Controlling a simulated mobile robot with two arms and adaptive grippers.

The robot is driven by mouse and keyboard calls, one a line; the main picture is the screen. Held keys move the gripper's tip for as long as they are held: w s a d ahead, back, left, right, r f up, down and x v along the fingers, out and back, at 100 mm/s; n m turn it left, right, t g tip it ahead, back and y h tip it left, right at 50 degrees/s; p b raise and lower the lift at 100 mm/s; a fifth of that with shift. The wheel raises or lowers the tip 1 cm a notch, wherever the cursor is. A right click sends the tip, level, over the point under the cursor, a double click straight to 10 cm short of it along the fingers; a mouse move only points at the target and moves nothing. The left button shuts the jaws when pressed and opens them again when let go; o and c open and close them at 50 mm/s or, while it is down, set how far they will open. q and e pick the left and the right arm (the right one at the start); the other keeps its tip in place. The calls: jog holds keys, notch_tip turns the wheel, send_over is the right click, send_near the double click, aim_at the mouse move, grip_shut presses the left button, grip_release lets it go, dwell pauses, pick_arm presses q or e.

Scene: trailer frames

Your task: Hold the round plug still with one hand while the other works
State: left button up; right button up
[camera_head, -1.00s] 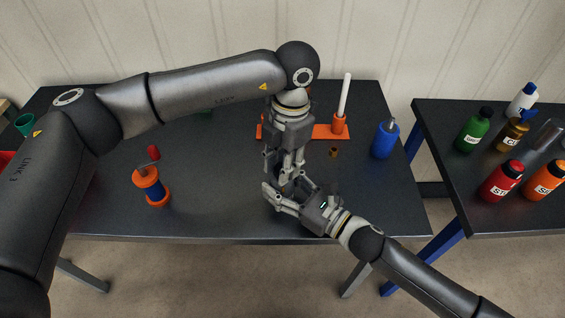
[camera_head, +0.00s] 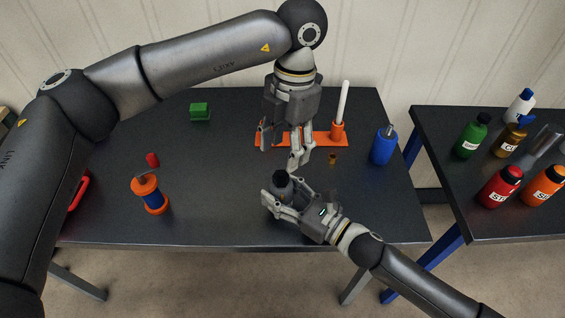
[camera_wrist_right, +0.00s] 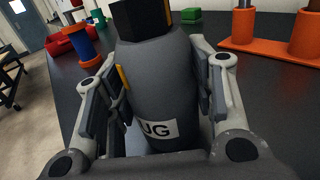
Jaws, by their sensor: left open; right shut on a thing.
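The round plug is a dark grey bottle-like piece (camera_head: 283,186) with a black top, upright near the table's front middle. In the right wrist view the plug (camera_wrist_right: 160,85) fills the middle and carries a white label ending in "UG". My right gripper (camera_head: 282,198) is shut on its body, one finger on each side. My left gripper (camera_head: 281,152) hangs above and behind the plug, fingers pointing down, open and empty, apart from the plug.
An orange stand (camera_head: 322,139) with a white rod is behind my left gripper. A blue bottle (camera_head: 382,147) stands right, an orange-blue spool (camera_head: 150,193) and red piece (camera_head: 152,160) left, a green block (camera_head: 200,111) at the back. A side table holds several bottles (camera_head: 471,137).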

pick_arm(q)
jog(key=shift+w+d+r, duration=0.1)
jog(key=shift+r, duration=1.05)
jog(key=shift+w+d+r, duration=0.1)
jog(key=shift+r, duration=1.05)
pick_arm(e)
jog(key=o, duration=1.2)
